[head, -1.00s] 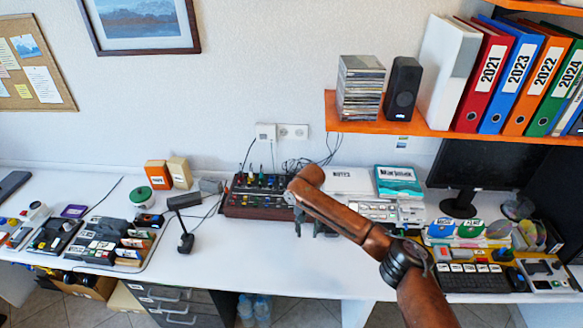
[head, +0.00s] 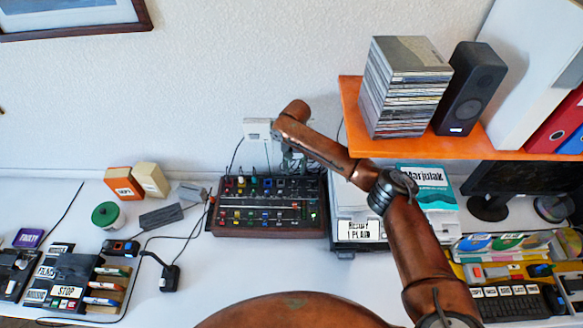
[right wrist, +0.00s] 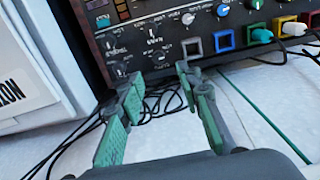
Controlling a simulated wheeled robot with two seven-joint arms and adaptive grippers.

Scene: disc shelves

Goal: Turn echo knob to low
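The mixer (head: 268,216) is a dark box with a wooden front, sliders, small knobs and coloured plugs. It stands on the white table against the wall. The right wrist view shows its panel (right wrist: 145,30) close up and upside down, with several small dark knobs and white labels. The labels are too small to read, so I cannot tell which is the echo knob. My right gripper (head: 291,161) is above the mixer's back right corner. In the right wrist view its green-padded fingers (right wrist: 158,75) are apart and empty, near the panel's edge. My left gripper is out of view.
A white box (right wrist: 45,75) with a black-lettered label stands beside the mixer. Black cables (right wrist: 160,105) lie behind it. An orange shelf (head: 410,148) with a CD stack (head: 405,90) and a speaker (head: 470,90) overhangs to the right. The table left of the mixer is partly clear.

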